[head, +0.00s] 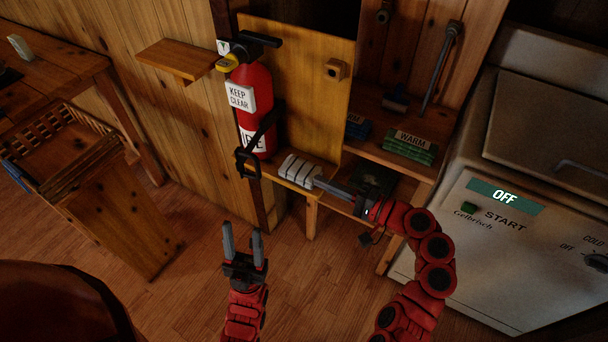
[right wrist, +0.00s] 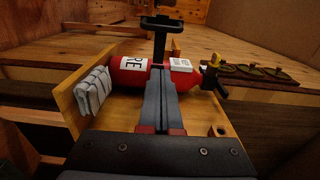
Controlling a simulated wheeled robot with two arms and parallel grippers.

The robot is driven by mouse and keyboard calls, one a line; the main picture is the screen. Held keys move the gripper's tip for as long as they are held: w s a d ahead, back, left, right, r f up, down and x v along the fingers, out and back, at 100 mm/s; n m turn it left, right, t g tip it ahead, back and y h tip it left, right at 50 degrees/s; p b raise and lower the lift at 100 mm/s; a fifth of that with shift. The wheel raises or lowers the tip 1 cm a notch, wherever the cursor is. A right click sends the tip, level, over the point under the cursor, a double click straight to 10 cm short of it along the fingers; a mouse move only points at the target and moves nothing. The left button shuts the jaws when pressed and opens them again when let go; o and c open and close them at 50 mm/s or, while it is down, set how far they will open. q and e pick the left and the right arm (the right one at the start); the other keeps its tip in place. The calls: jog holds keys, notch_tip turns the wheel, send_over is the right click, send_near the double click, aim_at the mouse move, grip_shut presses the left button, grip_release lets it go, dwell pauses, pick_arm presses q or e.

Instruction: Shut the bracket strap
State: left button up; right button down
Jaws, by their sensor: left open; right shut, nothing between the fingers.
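The red fire extinguisher (head: 254,82) stands upright against the wooden panel; it also shows in the right wrist view (right wrist: 128,78). The black bracket strap (head: 262,130) slants past its lower front and ends in a black loop (head: 247,163). In the right wrist view the strap (right wrist: 160,48) sticks out beyond the extinguisher with the loop at its end, so it appears swung open. My right gripper (head: 321,183) is shut and empty, right of the extinguisher's base; its fingers hide part of the strap in the wrist view. My left gripper (head: 243,243) is open and empty, below the strap.
A pale folded stack (head: 298,171) lies close to my right fingertips. Shelves with green folded cloths (head: 408,147) and a white washing machine (head: 500,220) stand at right. A slatted wooden crate (head: 110,205) is at left. Open floor lies between.

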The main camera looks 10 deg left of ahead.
jog(key=s+a+p+x, duration=0.1)
jog(key=p+x, duration=0.3)
jog(key=x, duration=0.8)
jog(key=shift+s, duration=0.75)
jog(key=shift+a, duration=0.2)
